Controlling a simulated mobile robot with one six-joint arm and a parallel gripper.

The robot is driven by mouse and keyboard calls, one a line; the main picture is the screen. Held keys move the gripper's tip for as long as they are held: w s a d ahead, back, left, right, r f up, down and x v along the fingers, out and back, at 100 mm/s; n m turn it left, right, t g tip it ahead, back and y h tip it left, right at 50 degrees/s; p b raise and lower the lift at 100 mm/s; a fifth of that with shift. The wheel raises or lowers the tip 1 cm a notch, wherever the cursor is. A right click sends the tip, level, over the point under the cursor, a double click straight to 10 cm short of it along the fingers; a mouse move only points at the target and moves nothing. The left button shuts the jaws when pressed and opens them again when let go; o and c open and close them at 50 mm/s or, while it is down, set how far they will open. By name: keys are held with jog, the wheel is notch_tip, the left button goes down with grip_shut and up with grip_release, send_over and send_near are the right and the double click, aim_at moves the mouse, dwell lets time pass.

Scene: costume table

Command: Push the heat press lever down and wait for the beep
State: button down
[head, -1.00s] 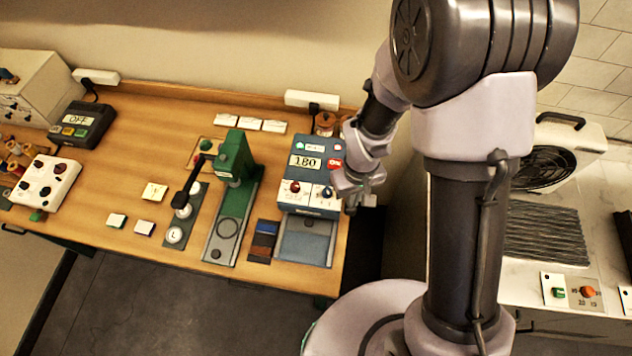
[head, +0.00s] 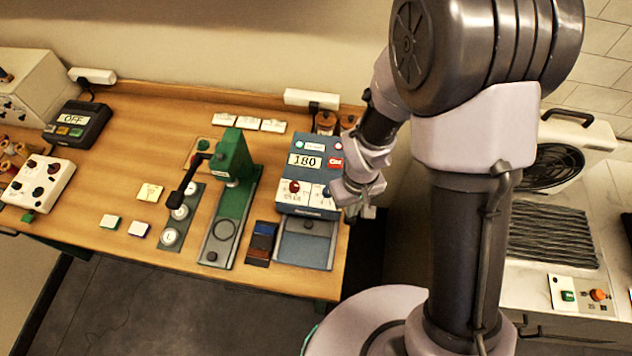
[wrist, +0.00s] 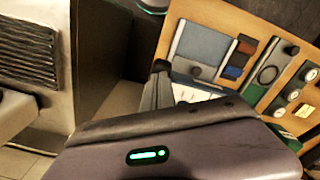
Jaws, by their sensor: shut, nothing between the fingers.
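A blue machine (head: 318,145) with a display reading 180, a red label and knobs stands at the right end of the wooden table, a grey-blue plate (head: 305,250) in front of it. Left of it stands a green press (head: 233,157) with a black lever (head: 190,180) that slants down to the left. I cannot make out a lever on the blue machine; my gripper hides part of its right side. My gripper (head: 360,212) is shut and empty at that right side; I cannot tell whether it touches. The wrist view shows the plate (wrist: 207,45) beyond the gripper.
Dark and brown swatches (head: 262,243) lie between press and plate. An OFF box (head: 77,124) and a white knobbed box (head: 38,182) stand at the left. A dark gap separates the table from the right counter (head: 590,190). The table's middle left is fairly clear.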

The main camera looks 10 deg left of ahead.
aim_at(349, 221)
jog(key=shift+s+f+b, duration=0.2)
jog(key=shift+f+b, duration=0.35)
jog(key=shift+f, duration=0.25)
jog(key=shift+s+f+b, duration=0.15)
jog(key=shift+f+b, duration=1.1)
jog(key=shift+b, duration=0.05)
jog(key=shift+f, duration=0.2)
jog(key=shift+f+b, duration=1.15)
jog(key=shift+b, duration=0.1)
